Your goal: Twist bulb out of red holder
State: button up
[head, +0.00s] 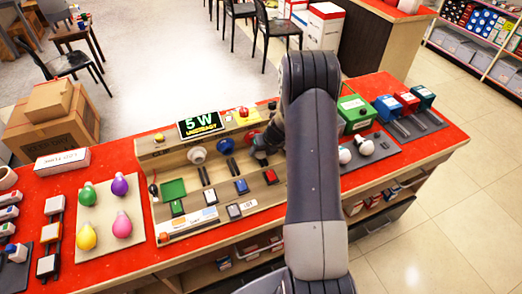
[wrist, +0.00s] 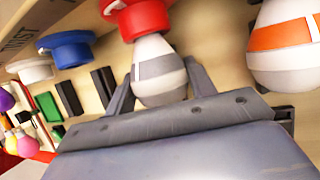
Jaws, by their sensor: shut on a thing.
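A white bulb with a grey band (wrist: 158,62) has its narrow end at the red holder (wrist: 143,18) in the wrist view. I cannot tell whether its base is still inside. My gripper (wrist: 163,88) is shut on this bulb, one finger on each side of its round part. In the head view the red holder (head: 250,138) shows on the back panel of the wooden station, and my gripper (head: 262,152) is in front of it. The bulb is hidden there behind my gripper.
A blue holder (wrist: 66,48) and a white holder (wrist: 30,70) sit left of the red one. A bulb with an orange band (wrist: 284,45) is close on the right. A display (head: 201,124) reads 5 W. Colored bulbs (head: 121,186) lie on a board at left.

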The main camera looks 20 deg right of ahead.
aim_at(263, 155)
jog(key=shift+a+f+h+p, duration=0.1)
jog(key=shift+h+p, duration=0.8)
jog(key=shift+p, duration=1)
dwell(1.8)
jog(key=shift+s, duration=0.15)
jog(key=shift+s+b, duration=1.2)
jog(key=shift+s, duration=0.5)
notch_tip(263, 155, up, 3)
jog(key=p, duration=0.2)
jog(key=shift+p, duration=0.3)
notch_tip(263, 155, up, 5)
jog(key=shift+r, duration=0.1)
jog(key=shift+n, duration=0.3)
